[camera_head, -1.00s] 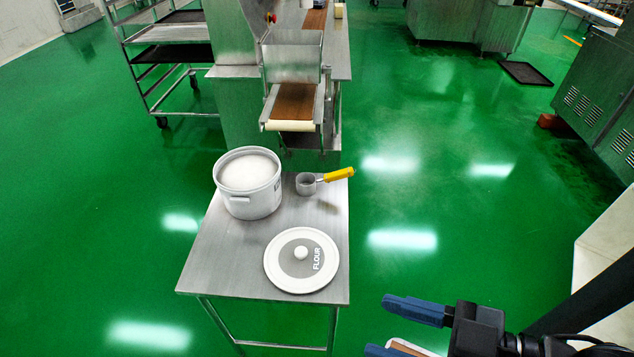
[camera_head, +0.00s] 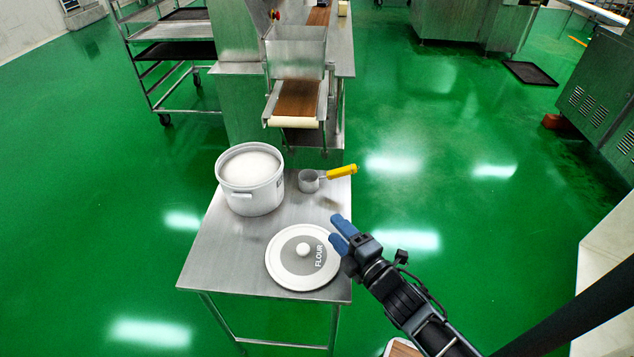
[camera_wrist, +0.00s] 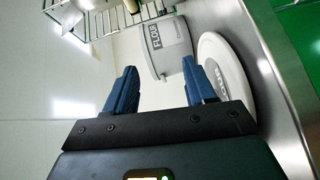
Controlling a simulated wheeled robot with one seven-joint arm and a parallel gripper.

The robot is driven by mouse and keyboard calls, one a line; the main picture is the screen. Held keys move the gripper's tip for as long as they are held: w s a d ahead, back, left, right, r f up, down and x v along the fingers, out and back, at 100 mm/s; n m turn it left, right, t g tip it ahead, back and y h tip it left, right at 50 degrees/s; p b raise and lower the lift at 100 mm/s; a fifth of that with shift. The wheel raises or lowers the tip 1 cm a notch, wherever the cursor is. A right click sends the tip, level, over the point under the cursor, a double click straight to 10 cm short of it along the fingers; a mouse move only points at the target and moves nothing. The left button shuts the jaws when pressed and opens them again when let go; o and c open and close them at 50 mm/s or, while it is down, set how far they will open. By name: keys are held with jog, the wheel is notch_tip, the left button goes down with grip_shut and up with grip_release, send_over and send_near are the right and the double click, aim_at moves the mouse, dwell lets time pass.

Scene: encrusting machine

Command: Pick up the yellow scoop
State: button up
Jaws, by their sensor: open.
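The scoop has a grey metal cup (camera_head: 309,181) and a yellow handle (camera_head: 342,171). It lies at the far right of the steel table (camera_head: 215,255), its handle pointing right past the table's edge. My gripper (camera_head: 341,232) is open and empty, nearer than the scoop, by the right edge of the table beside the lid. In the wrist view my blue fingers (camera_wrist: 160,88) stand apart with nothing between them. I cannot make out the scoop in the wrist view.
A white pot (camera_head: 250,180) of flour stands left of the scoop; it also shows in the wrist view (camera_wrist: 168,48). The round FLOUR lid (camera_head: 285,272) lies at the front right of the table. A machine with a conveyor (camera_head: 298,98) stands behind.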

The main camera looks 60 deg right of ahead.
aim_at(328, 176)
jog(key=w+d+n+h, duration=0.1)
jog(key=d, duration=0.4)
jog(key=w+d+f+n+h, duration=0.1)
jog(key=d, duration=0.5)
jog(key=w+d+n+g+h, duration=0.1)
jog(key=d+n, duration=0.1)
jog(key=d, duration=0.3)
jog(key=shift+w+d+f, duration=0.2)
jog(key=shift+w+f, duration=0.15)
jog(key=shift+w, duration=0.05)
jog(key=shift+s+d+p+x, duration=0.15)
jog(key=shift+p+x, duration=0.05)
jog(key=shift+x, duration=1.75)
jog(key=shift+s+d+p+x, duration=0.1)
jog(key=shift+d+p+x, duration=0.1)
jog(key=shift+x, duration=1.7)
jog(key=shift+r, duration=0.15)
grip_shut()
